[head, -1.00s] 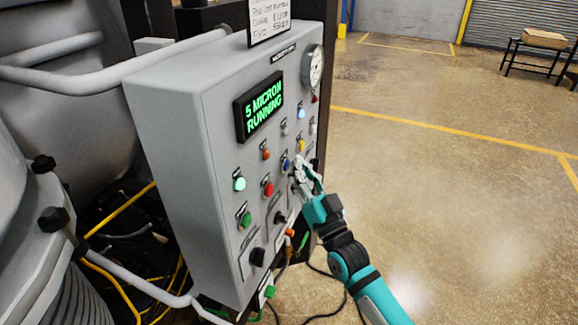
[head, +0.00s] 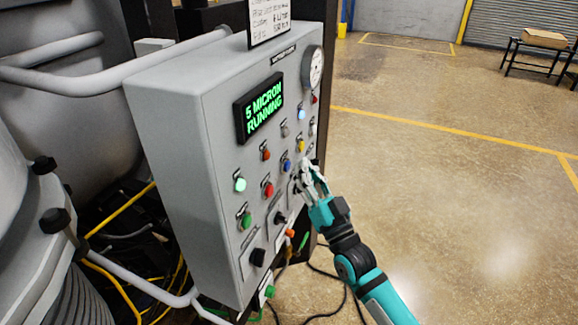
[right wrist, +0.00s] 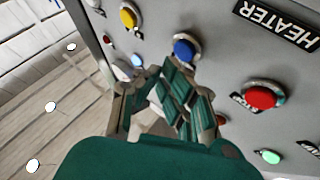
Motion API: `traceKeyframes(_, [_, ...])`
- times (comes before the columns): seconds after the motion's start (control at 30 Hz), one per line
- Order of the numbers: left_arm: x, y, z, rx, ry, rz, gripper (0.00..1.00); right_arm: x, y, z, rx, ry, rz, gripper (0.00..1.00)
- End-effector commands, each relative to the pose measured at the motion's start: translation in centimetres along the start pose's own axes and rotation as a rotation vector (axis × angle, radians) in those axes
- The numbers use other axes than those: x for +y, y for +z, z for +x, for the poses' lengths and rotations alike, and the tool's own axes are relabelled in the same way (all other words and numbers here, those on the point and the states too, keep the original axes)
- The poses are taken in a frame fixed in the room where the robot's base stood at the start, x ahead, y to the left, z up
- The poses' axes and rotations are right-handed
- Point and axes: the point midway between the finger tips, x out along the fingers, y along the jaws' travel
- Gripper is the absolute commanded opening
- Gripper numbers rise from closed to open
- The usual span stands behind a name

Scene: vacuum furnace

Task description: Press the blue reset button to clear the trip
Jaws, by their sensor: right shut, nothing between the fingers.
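The blue reset button (head: 287,165) sits on the grey control panel (head: 222,165), right of the red button (head: 268,189). My right gripper (head: 302,166) is shut and empty, in front of the panel and a little right of the blue button. It also shows in the right wrist view (right wrist: 172,75). The panel display (head: 260,106) reads "5 MICRON RUNNING" in green. My left gripper is not in view.
Close around are a yellow button (head: 300,146), a green button (head: 246,220) and a black knob (head: 257,257). A gauge (head: 316,67) is at the panel's upper right. Grey pipes (head: 120,75) run at left. Open floor (head: 450,200) lies to the right.

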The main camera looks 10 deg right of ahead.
Motion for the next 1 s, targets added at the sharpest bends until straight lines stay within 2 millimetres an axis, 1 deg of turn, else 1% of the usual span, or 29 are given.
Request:
traceKeyframes(0.17, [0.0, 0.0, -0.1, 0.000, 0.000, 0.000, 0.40, 0.2, -0.2, -0.2, 0.000, 0.001, -0.001, 0.00])
traceKeyframes(0.63, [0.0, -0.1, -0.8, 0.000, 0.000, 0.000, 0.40, 2.3, -2.4, -3.2, -0.001, 0.000, 0.000, 0.00])
traceKeyframes(1.0, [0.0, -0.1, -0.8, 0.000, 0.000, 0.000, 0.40, 2.5, -2.5, -3.5, 0.000, 0.000, 0.000, 0.00])
